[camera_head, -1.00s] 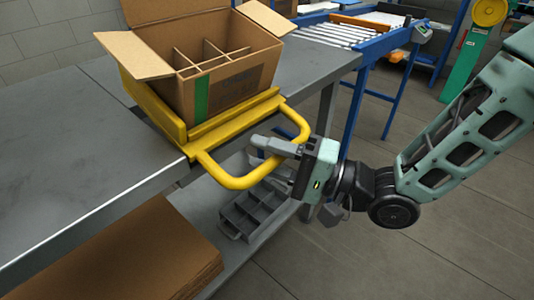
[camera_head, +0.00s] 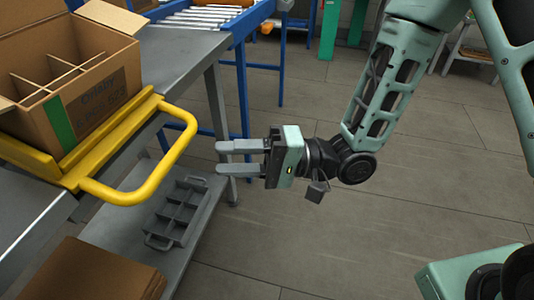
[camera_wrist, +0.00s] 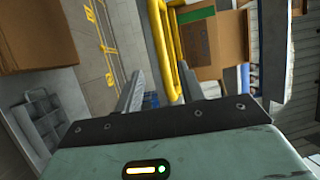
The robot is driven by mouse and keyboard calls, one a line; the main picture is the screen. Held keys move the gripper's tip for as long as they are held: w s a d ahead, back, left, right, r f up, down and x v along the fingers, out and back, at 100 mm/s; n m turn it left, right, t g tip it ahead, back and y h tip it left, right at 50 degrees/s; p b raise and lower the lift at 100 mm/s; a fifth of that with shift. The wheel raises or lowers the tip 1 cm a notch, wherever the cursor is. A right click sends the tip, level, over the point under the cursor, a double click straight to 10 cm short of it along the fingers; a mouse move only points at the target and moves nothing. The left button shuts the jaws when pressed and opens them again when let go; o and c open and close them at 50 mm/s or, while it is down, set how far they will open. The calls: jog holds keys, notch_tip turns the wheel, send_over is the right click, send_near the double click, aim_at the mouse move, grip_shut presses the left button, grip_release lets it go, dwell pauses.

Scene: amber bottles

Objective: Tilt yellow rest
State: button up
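The yellow rest (camera_head: 80,172) sits at the edge of the grey workbench, its looped handle (camera_head: 160,180) sticking out past the edge. An open cardboard box (camera_head: 75,85) with dividers and a green stripe stands on the rest. My gripper (camera_head: 218,158) is open and empty, to the right of the handle and apart from it. In the wrist view the yellow handle (camera_wrist: 163,50) shows beyond the spread fingers (camera_wrist: 165,92), and the box (camera_wrist: 215,38) lies behind it.
A grey divided crate (camera_head: 180,210) stands on the lower shelf, near flat brown cardboard (camera_head: 90,272). The grey workbench (camera_head: 185,45) has a leg below it. A blue-framed roller conveyor (camera_head: 205,18) is behind. The floor (camera_head: 270,225) right of the bench is clear.

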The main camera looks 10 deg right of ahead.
jog(key=d, duration=0.5)
jog(key=shift+d+f, duration=0.3)
jog(key=shift+f, duration=0.05)
jog(key=w+d+f+n+t+h, duration=0.2)
jog(key=w+f+n+t+h, duration=0.25)
jog(key=h, duration=0.75)
jog(key=s+d+r+n+g+h+p, duration=0.1)
jog(key=s+d+r+g+h, duration=0.2)
jog(key=s, duration=0.5)
jog(key=s+d+r+n+g+h, duration=0.2)
jog(key=s+d+r+h, duration=0.25)
jog(key=s, duration=0.35)
notch_tip(320, 180, up, 20)
jog(key=p, duration=2)
jog(key=shift+w+y+p, duration=0.15)
jog(key=shift+y+p, duration=0.15)
jog(key=shift+y, duration=0.05)
jog(key=shift+m+t, duration=0.25)
